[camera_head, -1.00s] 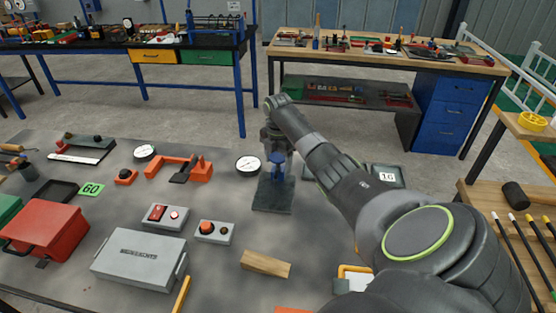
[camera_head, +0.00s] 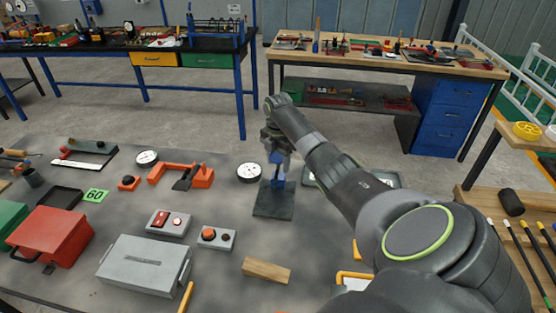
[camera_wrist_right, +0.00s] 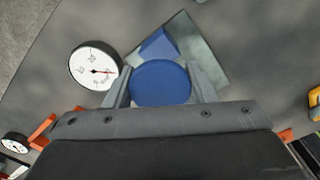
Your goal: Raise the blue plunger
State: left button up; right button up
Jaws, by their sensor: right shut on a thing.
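The blue plunger (camera_wrist_right: 161,83) shows its round blue top between the two fingers of my right gripper in the right wrist view. My right gripper (camera_head: 279,155) comes down on it from above in the head view and is shut on it. The blue post (camera_head: 277,183) below the gripper stands on a dark square base plate (camera_head: 273,204); the plate also shows in the wrist view (camera_wrist_right: 205,50). The gripper hides the plunger's upper part in the head view. My left gripper is not in view.
A white dial gauge (camera_head: 249,171) lies just left of the base plate. A wooden block (camera_head: 266,270), grey button boxes (camera_head: 215,238) and a grey case (camera_head: 145,265) lie nearer. A red toolbox (camera_head: 50,237) stands at left. Bare tabletop surrounds the plate's left and front.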

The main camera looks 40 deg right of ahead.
jog(key=shift+w+d+r, duration=0.1)
jog(key=shift+w+r, duration=0.05)
jog(key=shift+r, duration=0.15)
jog(key=o, duration=1.1)
jog(key=shift+o, duration=1.4)
notch_tip(320, 180, up, 8)
jog(key=shift+r+b, duration=0.1)
jog(key=shift+b, duration=1.05)
notch_tip(320, 180, up, 9)
jog(key=p, duration=0.7)
jog(key=shift+r, duration=0.15)
